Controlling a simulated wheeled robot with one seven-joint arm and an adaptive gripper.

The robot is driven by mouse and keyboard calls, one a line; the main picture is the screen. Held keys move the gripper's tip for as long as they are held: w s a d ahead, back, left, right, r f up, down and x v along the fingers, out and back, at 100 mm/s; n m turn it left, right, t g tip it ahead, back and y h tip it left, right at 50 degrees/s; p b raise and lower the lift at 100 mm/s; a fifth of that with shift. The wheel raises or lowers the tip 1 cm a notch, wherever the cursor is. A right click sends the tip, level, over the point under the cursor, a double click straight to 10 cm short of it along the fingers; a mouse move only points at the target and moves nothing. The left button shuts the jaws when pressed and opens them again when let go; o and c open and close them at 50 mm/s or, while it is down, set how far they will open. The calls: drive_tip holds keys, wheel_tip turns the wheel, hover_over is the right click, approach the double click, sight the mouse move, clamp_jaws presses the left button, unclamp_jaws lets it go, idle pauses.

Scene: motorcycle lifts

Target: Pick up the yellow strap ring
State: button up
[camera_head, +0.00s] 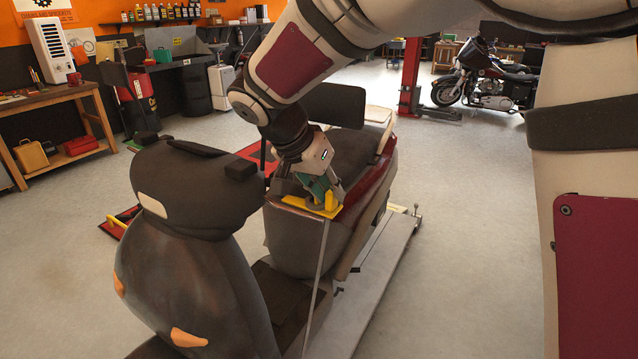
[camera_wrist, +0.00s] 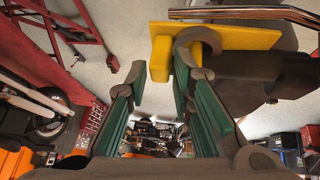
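The yellow strap ring (camera_head: 329,203) is a flat yellow piece with an upright tab, at the near end of the red and grey motorcycle body. It also shows in the wrist view (camera_wrist: 238,36), at the top, with its tab between my fingertips. My gripper (camera_head: 318,187) is right at the ring, its green-padded fingers pointing down at it. In the wrist view, my gripper (camera_wrist: 161,70) has its fingers apart. A gap shows between the tab and the left finger. The right finger overlaps the tab's edge in view; I cannot tell whether they touch.
A grey strap (camera_head: 318,275) hangs down from the ring's spot. The lift platform (camera_head: 385,270) lies under the motorcycle. A workbench (camera_head: 48,97) stands at the far left. Open floor lies to the right.

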clamp_jaws()
